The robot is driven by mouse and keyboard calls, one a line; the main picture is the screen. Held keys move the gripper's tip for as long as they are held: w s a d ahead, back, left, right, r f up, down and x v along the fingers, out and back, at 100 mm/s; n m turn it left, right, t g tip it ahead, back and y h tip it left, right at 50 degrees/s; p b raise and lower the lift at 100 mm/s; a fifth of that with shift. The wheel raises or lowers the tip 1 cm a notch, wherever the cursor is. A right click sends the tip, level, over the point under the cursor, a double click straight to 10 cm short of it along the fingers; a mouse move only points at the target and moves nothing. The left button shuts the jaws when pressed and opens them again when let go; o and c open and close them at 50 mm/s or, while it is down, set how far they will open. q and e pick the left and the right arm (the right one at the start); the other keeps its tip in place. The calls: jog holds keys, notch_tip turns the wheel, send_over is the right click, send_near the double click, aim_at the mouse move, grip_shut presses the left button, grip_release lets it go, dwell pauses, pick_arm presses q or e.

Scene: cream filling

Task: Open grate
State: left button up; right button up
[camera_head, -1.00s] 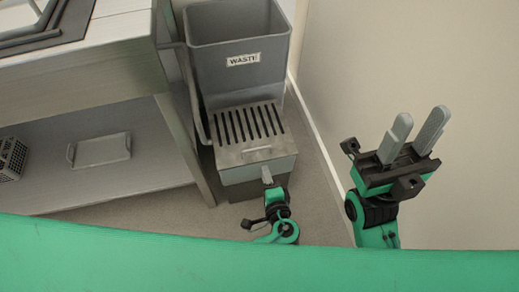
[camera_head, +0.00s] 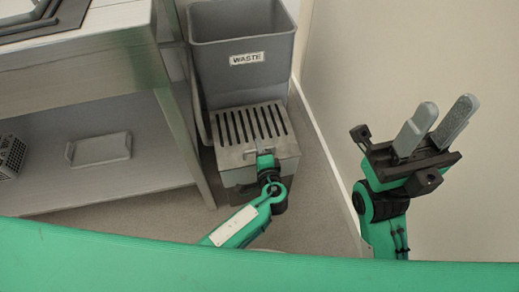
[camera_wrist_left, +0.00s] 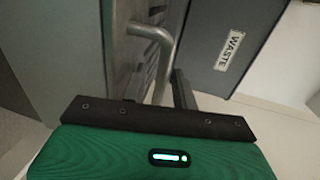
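The grate (camera_head: 238,127) is a grey slotted metal lid lying flat on a low metal box, in front of the waste bin. Its slotted surface also shows in the left wrist view (camera_wrist_left: 147,72), with a bent metal handle (camera_wrist_left: 160,38) standing out from it. My left gripper (camera_head: 266,161) is at the grate's front edge, by the handle. Its fingertips are mostly hidden, so I cannot tell whether they grip the handle. My right gripper (camera_head: 447,107) is open and empty, raised by the wall at right.
A grey bin (camera_head: 243,60) labelled WASTE stands behind the grate. A metal table (camera_head: 88,68) with a lower shelf (camera_head: 95,165) is close on the left. The wall (camera_head: 410,50) is on the right. Some floor is free between.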

pick_arm(q)
grip_shut()
jog(key=shift+r+p, duration=0.2)
jog(key=shift+p, duration=0.1)
